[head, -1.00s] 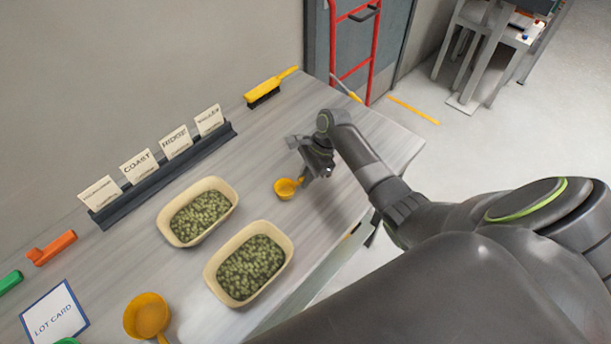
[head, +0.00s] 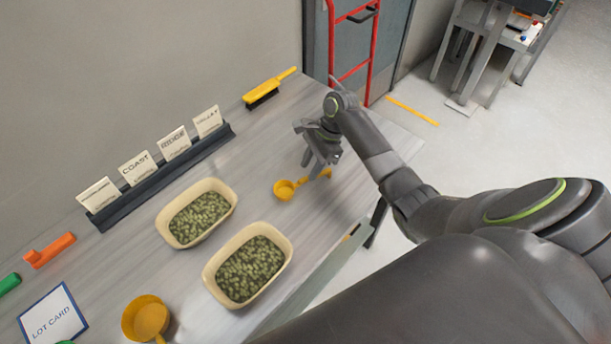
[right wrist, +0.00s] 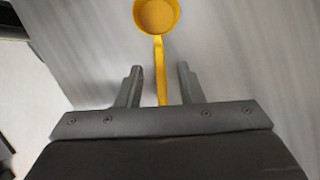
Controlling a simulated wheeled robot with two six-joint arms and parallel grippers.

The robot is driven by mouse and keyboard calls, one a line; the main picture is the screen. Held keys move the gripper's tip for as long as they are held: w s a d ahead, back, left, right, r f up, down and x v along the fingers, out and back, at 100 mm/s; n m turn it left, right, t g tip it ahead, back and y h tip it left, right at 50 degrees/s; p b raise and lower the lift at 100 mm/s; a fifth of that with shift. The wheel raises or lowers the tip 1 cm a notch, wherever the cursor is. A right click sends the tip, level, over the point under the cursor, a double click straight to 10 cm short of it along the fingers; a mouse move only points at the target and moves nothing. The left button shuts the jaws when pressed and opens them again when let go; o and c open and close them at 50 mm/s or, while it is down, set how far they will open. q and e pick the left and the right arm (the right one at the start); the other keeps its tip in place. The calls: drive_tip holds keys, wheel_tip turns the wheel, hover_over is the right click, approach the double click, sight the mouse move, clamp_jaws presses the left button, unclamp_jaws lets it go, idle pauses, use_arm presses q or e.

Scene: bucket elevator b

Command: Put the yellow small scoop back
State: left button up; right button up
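The yellow small scoop (head: 284,189) lies on the grey table, right of the two cream trays, its handle pointing right. In the right wrist view the scoop's bowl (right wrist: 157,15) is at the top and its handle runs down between the fingers. My right gripper (head: 314,168) is open above the handle. In the right wrist view the gripper (right wrist: 160,70) shows a finger on each side of the handle, with a gap on both sides. My left gripper is not in view.
Two cream trays (head: 164,230) (head: 211,283) hold green pellets. A larger yellow scoop (head: 146,318) lies at the front left. A dark card rack (head: 160,177) and a yellow brush (head: 268,87) are along the wall. The table is clear around the small scoop.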

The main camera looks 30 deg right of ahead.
drive_tip(key=v, duration=0.7)
drive_tip(key=shift+b, duration=0.3)
